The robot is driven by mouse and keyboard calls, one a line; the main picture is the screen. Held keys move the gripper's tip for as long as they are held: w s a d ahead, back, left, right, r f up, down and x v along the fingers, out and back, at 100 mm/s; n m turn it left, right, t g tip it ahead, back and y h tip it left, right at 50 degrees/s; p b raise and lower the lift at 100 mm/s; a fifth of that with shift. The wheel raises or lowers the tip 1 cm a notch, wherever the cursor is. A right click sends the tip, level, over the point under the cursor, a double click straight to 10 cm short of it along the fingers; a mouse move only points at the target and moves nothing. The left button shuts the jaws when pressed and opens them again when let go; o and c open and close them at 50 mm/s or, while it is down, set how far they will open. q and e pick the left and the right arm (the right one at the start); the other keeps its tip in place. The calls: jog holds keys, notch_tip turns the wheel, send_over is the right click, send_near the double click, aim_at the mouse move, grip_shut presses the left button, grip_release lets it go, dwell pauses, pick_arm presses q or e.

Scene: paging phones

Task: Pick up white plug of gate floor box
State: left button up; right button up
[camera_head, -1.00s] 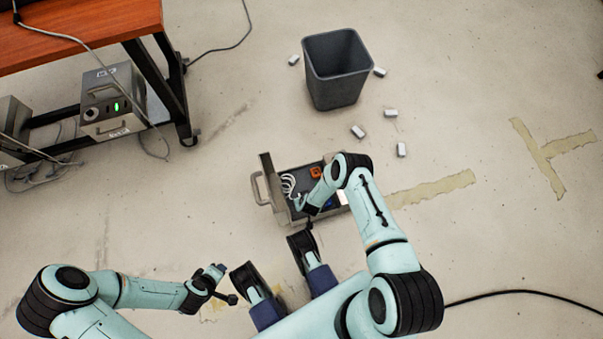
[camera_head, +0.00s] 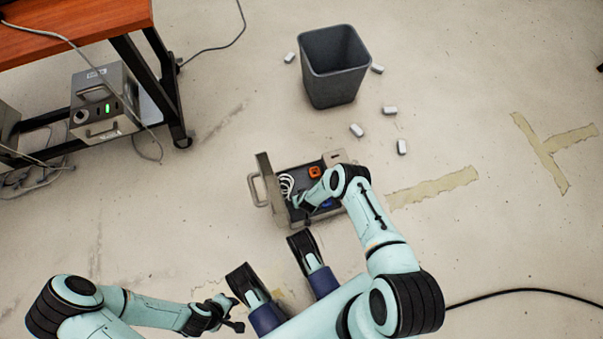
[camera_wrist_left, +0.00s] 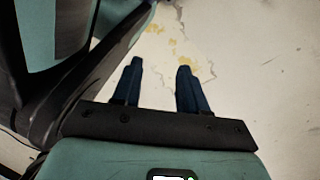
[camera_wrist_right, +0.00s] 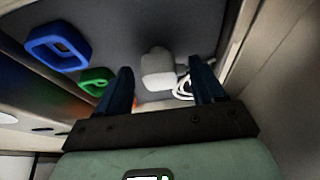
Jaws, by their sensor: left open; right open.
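The open grey floor box (camera_head: 264,178) stands on the floor in the head view, its raised lid at the left. The white plug (camera_wrist_right: 158,68) with a coiled white cable (camera_wrist_right: 184,88) shows inside it in the right wrist view; the coil also shows in the head view (camera_head: 287,184). My right gripper (camera_wrist_right: 162,76) is open, reaching into the box. The plug appears between its fingertips, slightly beyond them; contact cannot be told. In the head view my right forearm hides part of the box. My left gripper (camera_wrist_left: 160,65) is open and empty over bare floor.
The box also holds a blue piece (camera_wrist_right: 57,45), a green piece (camera_wrist_right: 95,80) and an orange piece (camera_head: 315,172). Box walls (camera_wrist_right: 255,50) stand close to the right gripper. A grey bin (camera_head: 334,75) and several small white blocks (camera_head: 356,130) lie beyond.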

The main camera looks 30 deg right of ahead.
jog(key=c, duration=1.1)
pick_arm(q)
jog(key=shift+w, duration=0.15)
pick_arm(e)
jog(key=shift+r, duration=0.15)
pick_arm(q)
jog(key=w+d+r+t+p, duration=0.1)
jog(key=w+r+t+p, duration=0.3)
jog(key=w+r, duration=0.45)
jog(key=s+d+p, duration=0.1)
jog(key=s+r+g+p, duration=0.1)
jog(key=s+d+r+m+g+p, duration=0.1)
jog(key=shift+s+d+h, duration=0.3)
jog(key=shift+s, duration=0.1)
pick_arm(e)
notch_tip(320, 180, up, 20)
jog(key=shift+f, duration=0.15)
